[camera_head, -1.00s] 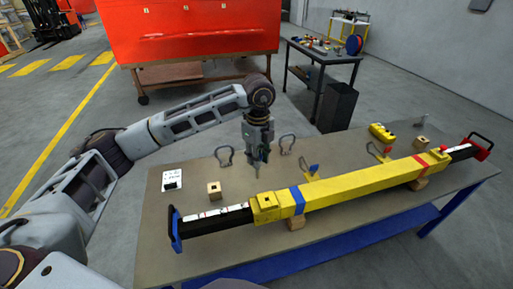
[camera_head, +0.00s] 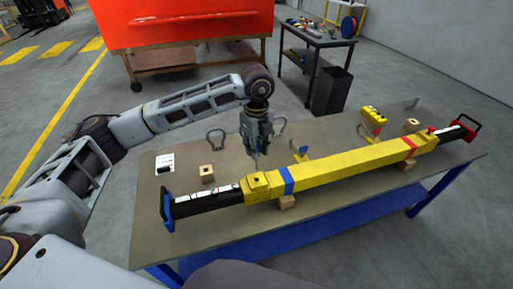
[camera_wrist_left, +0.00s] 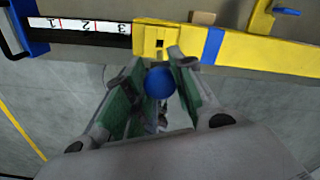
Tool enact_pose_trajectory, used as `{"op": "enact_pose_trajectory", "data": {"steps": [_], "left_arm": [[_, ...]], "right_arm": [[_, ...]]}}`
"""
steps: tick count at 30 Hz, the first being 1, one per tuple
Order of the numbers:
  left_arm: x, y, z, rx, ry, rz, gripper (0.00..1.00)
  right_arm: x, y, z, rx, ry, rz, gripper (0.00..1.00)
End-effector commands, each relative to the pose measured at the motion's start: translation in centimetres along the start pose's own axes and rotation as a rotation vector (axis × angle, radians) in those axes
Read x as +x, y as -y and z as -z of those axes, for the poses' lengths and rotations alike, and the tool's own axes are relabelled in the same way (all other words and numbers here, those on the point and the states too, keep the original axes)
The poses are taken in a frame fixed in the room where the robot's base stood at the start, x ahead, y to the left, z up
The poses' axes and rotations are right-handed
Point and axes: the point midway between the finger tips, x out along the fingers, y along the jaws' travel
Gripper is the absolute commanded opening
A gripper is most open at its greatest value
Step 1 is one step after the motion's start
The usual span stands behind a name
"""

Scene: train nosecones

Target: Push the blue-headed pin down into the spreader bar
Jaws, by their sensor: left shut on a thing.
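The yellow spreader bar (camera_head: 340,167) lies across the table on wooden blocks, with a blue band near its left end. A collar with a dark hole (camera_head: 256,178) sits left of that band; the hole also shows in the left wrist view (camera_wrist_left: 160,43). My left gripper (camera_head: 257,148) is just behind and above this collar, pointing down. In the left wrist view my left gripper (camera_wrist_left: 156,88) is shut on the blue-headed pin (camera_wrist_left: 160,83), whose round blue head shows between the fingers. The pin's shaft is mostly hidden, and I cannot tell whether its tip touches the collar. My right gripper is out of view.
Two grey shackles (camera_head: 216,139) stand behind the bar. The table's front left is clear.

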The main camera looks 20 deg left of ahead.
Motion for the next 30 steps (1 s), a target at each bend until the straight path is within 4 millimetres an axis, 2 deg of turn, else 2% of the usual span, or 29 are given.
{"op": "enact_pose_trajectory", "data": {"steps": [13, 30], "left_arm": [[0.1, 0.0, 0.0, -0.008, 0.000, 0.000, 0.00], [2.5, 0.0, 0.0, -0.007, 0.000, 0.000, 0.00]], "right_arm": [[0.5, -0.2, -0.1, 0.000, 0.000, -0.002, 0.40], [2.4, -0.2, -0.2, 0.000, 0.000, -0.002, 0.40]]}}
